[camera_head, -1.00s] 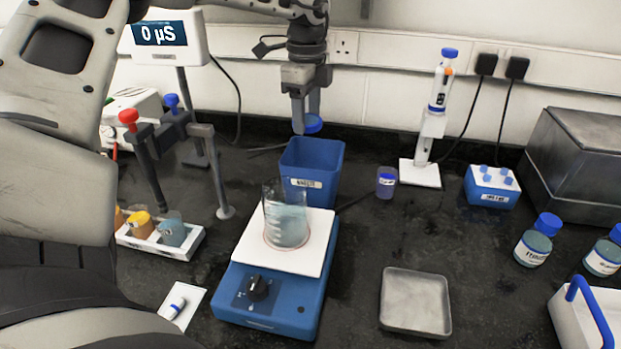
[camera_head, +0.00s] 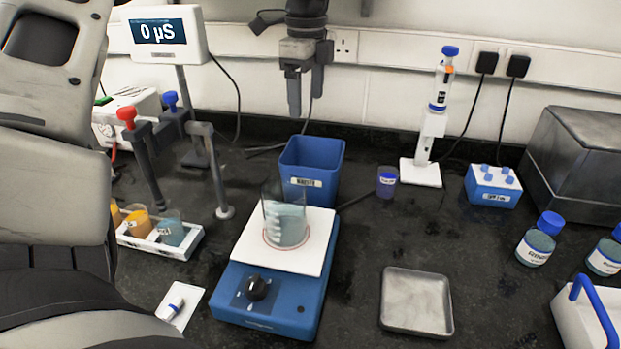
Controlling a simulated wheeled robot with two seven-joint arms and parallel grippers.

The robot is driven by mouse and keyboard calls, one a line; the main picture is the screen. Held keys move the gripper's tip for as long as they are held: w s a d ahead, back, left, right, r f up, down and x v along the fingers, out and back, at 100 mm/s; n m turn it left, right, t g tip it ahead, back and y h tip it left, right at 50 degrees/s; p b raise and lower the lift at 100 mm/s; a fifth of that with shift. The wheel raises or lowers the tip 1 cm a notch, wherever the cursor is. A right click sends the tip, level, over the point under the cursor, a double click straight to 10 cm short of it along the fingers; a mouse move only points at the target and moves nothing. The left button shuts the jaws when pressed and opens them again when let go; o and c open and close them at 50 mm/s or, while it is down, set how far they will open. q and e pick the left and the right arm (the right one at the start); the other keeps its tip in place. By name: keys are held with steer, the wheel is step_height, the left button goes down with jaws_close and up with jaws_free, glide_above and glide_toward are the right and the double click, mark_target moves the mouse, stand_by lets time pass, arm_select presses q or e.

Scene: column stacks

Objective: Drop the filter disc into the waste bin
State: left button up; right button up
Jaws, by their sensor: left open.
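The blue waste bin (camera_head: 312,185) with a white label stands behind the hotplate, its mouth facing up. My left gripper (camera_head: 305,98) is open and empty, pointing down above the bin and clear of its rim. The filter disc does not show anywhere now. The bin's floor is hidden by its front wall, so I cannot see what lies in it. My right gripper is out of view.
A blue hotplate (camera_head: 265,303) carries a glass beaker (camera_head: 285,222) in front of the bin. A purple-labelled vial (camera_head: 387,182) and a pipette stand (camera_head: 421,172) are to the right. A metal tray (camera_head: 416,302) lies front right, with free bench behind it.

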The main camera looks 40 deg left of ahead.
arm_select(q)
steer(key=s+d+r+b, duration=0.4)
steer(key=s+d+r, duration=0.4)
steer(key=s+r, duration=0.1)
steer(key=shift+s+d, duration=0.3)
steer(key=shift+s, duration=0.4)
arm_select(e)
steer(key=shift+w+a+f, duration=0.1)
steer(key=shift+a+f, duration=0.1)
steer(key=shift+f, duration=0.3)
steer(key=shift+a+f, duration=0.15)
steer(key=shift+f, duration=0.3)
